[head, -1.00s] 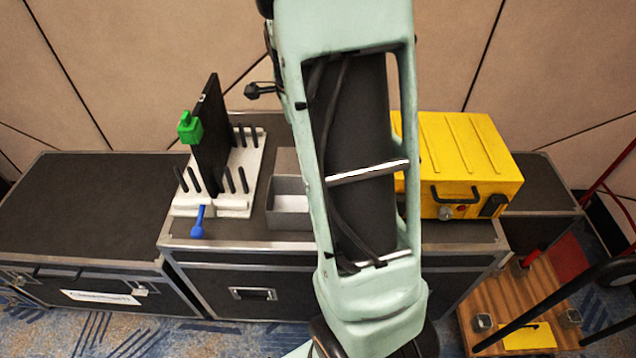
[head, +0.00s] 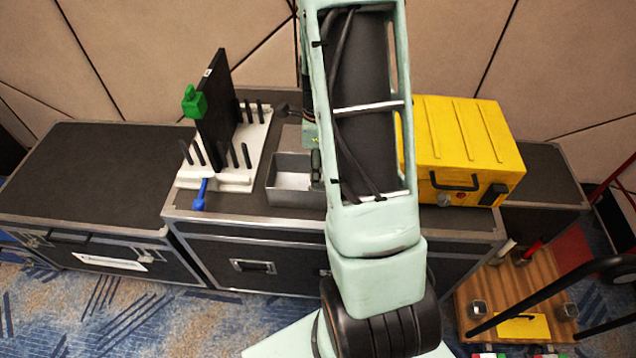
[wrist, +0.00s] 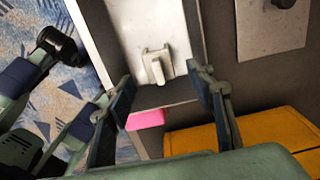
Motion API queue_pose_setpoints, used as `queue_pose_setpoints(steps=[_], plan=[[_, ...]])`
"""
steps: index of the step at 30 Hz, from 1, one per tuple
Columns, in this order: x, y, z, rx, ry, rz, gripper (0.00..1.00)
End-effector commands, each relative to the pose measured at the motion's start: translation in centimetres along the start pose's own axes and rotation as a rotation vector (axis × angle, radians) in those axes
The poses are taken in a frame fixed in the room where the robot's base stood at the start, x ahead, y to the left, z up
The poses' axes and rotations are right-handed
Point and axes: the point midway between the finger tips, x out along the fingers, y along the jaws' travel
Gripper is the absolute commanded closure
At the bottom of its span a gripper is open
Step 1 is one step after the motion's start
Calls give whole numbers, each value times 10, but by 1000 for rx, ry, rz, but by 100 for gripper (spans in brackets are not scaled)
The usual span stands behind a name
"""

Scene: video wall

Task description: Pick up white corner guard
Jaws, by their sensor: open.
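The white corner guard (wrist: 157,66) shows in the wrist view as a small white piece with a raised rib. It lies on the pale floor of the grey tray (wrist: 180,97), near one end wall. My gripper (wrist: 161,78) is open, with one dark finger on each side of the piece and nothing between them. I cannot tell how far the fingertips are above it. In the head view the grey tray (head: 292,200) stands on the middle black case, and my arm hides its right part. The guard cannot be made out there.
The yellow case (head: 465,150) stands right of the tray. A white rack (head: 262,140) with black pegs, an upright black panel (head: 216,115) and a green piece (head: 195,101) is left. A blue tool (head: 200,195) lies before it. A pink block (wrist: 146,119) sits just outside the tray.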

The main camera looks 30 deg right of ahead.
Motion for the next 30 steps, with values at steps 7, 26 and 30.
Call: queue_pose_setpoints(steps=[7, 26, 30], plan=[[35, 2, -1, 0, 1, 1, 51], [38, 1, 0, 0, 0, 0, 88], [38, 1, 0, 0, 0, 0, 93]])
